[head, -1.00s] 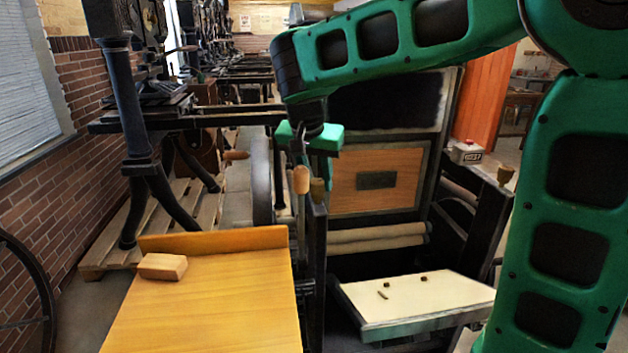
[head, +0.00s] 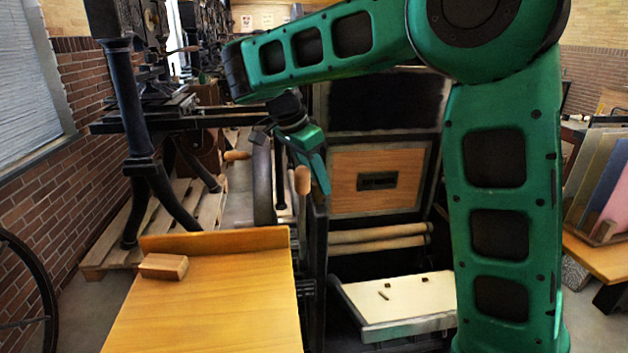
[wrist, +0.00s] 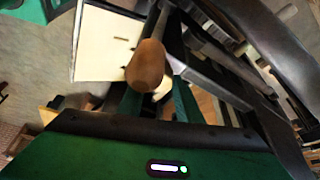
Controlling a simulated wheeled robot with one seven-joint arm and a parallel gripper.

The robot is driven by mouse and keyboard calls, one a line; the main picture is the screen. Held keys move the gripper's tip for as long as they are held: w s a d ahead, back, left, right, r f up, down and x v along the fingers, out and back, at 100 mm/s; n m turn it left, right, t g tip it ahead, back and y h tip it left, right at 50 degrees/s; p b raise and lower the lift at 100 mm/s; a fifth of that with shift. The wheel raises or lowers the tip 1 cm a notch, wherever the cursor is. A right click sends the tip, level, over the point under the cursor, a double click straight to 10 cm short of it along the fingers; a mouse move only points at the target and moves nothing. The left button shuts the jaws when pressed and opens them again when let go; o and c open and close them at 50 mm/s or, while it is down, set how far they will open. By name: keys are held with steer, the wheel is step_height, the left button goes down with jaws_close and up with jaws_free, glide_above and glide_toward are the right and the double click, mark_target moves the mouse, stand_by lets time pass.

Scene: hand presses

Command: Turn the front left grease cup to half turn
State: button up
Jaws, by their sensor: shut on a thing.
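My gripper (head: 321,185) is at the top of the dark front left post (head: 318,225) of the press, reaching down tilted. It is shut on the front left grease cup, which its fingers hide in the head view. In the wrist view my gripper's fingers (wrist: 158,105) show behind a wooden handle (wrist: 146,66), and their tips are mostly covered by it. How far the cup is turned cannot be read.
The wooden handle (head: 302,180) stands upright just left of my fingers, very close. A yellow wooden table (head: 215,310) with a wooden block (head: 163,266) is at the front left. A pale tray (head: 400,300) with small pieces lies right of the post.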

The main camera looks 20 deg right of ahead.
steer(key=shift+w+a+r, duration=0.15)
steer(key=shift+w+r, duration=0.05)
stand_by(0.3)
steer(key=o, duration=1)
steer(key=shift+o, duration=0.2)
steer(key=shift+f, duration=0.1)
steer(key=shift+s, duration=0.1)
steer(key=w+v, duration=0.1)
steer(key=v, duration=0.9)
steer(key=shift+s+a+r, duration=0.2)
steer(key=shift+s, duration=0.2)
